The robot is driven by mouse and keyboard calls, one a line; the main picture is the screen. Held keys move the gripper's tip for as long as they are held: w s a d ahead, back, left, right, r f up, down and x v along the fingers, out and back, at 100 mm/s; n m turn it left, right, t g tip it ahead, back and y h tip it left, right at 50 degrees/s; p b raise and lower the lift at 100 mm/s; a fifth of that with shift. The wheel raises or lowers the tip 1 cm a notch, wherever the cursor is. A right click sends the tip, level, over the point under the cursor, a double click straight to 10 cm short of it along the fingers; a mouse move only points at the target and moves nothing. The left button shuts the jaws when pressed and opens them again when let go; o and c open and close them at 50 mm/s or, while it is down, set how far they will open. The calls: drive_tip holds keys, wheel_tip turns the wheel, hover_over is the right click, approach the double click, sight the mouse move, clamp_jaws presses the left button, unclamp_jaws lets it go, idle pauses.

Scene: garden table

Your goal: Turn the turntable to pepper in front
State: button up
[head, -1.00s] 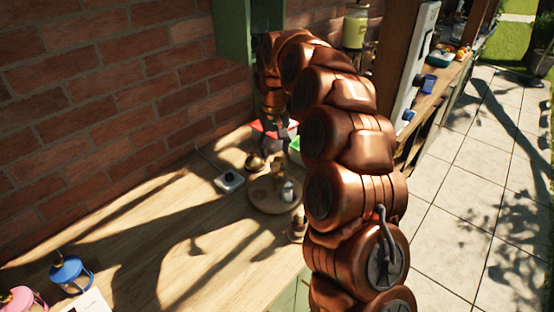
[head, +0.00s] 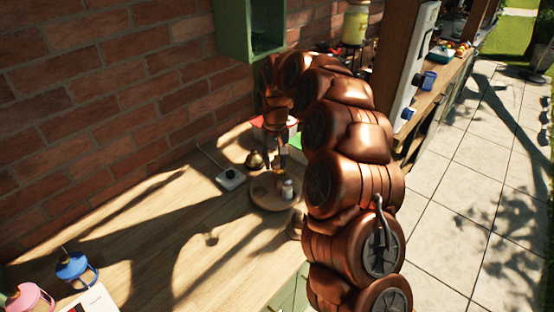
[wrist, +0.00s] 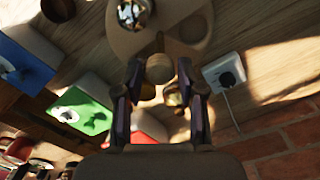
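The turntable (head: 268,203) is a round wooden disc on the counter against the brick wall. A pale shaker with a grey top (head: 287,189) stands at its front right. In the wrist view the turntable (wrist: 112,42) fills the top middle, with a shiny chrome-topped item (wrist: 133,12) on it and an empty round recess. My gripper (wrist: 160,72) points down at it, fingers apart on either side of a round wooden knob or peg (wrist: 160,68). Small gaps seem to show beside the knob. I cannot tell which item is the pepper. My arm hides part of the disc.
A white socket box (head: 230,179) with a cord lies left of the turntable. A brass item (head: 255,159) is behind it. Green (wrist: 84,112), red and blue boxes stand nearby. Blue (head: 75,268) and pink lanterns stand at the near left.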

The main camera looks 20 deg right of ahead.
clamp_jaws()
